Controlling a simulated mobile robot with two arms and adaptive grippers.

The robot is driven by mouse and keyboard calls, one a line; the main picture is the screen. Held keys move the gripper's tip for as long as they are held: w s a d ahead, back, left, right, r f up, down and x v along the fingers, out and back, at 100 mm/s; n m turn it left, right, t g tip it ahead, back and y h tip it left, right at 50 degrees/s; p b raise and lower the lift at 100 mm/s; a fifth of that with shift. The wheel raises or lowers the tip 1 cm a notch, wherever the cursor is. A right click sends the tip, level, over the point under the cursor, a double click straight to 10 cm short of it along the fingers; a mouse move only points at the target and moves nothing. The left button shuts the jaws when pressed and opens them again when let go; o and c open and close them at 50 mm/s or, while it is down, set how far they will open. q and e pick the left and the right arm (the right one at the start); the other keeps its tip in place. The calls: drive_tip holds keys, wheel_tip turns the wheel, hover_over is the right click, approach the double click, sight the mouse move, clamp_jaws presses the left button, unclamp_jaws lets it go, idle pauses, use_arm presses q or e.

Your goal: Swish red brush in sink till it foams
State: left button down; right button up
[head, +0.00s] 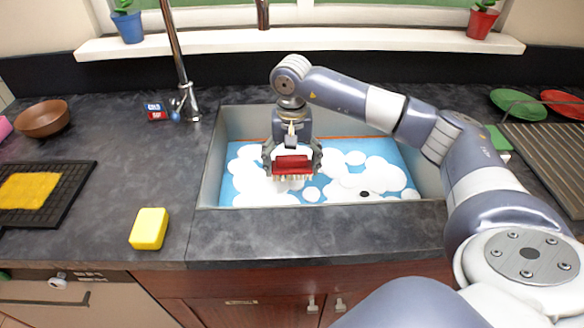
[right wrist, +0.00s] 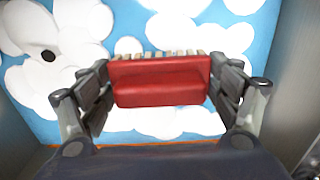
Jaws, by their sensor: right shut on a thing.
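The sink (head: 210,165) is set in the dark counter and holds blue water with many white foam patches (head: 365,180). My right gripper (head: 292,168) is over the left half of the sink, shut on the red brush (head: 292,162). The brush's pale bristles point down toward the foam; I cannot tell whether they touch the water. In the right wrist view the red brush (right wrist: 160,80) sits between both fingers of the right gripper (right wrist: 160,90), with foam behind it (right wrist: 175,30). My left gripper is not in view.
A tall faucet (head: 180,70) stands at the sink's back left. A yellow sponge (head: 149,228) lies on the counter left of the sink. A black rack with a yellow cloth (head: 30,190) and a brown bowl (head: 43,118) are at far left. A ribbed drainboard (head: 550,150) is at right.

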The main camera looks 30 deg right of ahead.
wheel_tip(320, 180, up, 14)
drive_tip(key=p, duration=0.8)
drive_tip(key=shift+r, duration=0.1)
drive_tip(key=s+a+f+n, duration=0.2)
drive_tip(key=s+a+n, duration=0.4)
drive_tip(key=s+a, duration=0.7)
drive_tip(key=shift+s+a+f, duration=0.2)
drive_tip(key=shift+s, duration=0.75)
